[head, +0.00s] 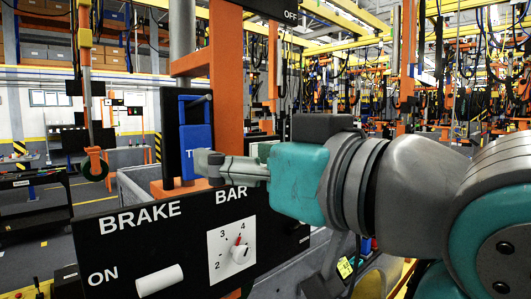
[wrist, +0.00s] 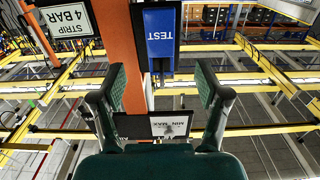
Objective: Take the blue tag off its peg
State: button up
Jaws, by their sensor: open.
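The blue tag (head: 196,146) hangs upright on a black backing plate (head: 171,140) in the head view, below a short peg (head: 201,98). In the wrist view the blue tag (wrist: 160,36) reads TEST and shows at the top middle. My gripper (head: 207,166) is in front of the tag's lower part in the head view and hides some of its lettering. In the wrist view my gripper (wrist: 160,82) is open, one finger to each side of the tag's line, with nothing held. I cannot tell whether either finger touches the tag.
An orange post (head: 226,80) stands just right of the tag. A black panel (head: 120,240) marked BRAKE and BAR, with a dial (head: 232,249) and a white handle (head: 160,281), lies below my gripper. A STRIP 4 BAR sign (wrist: 68,20) shows at upper left in the wrist view.

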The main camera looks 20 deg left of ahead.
aim_at(198, 147)
jog(key=x, duration=1)
jog(key=shift+w+a+r, duration=0.1)
jog(key=shift+a, duration=0.25)
grip_shut()
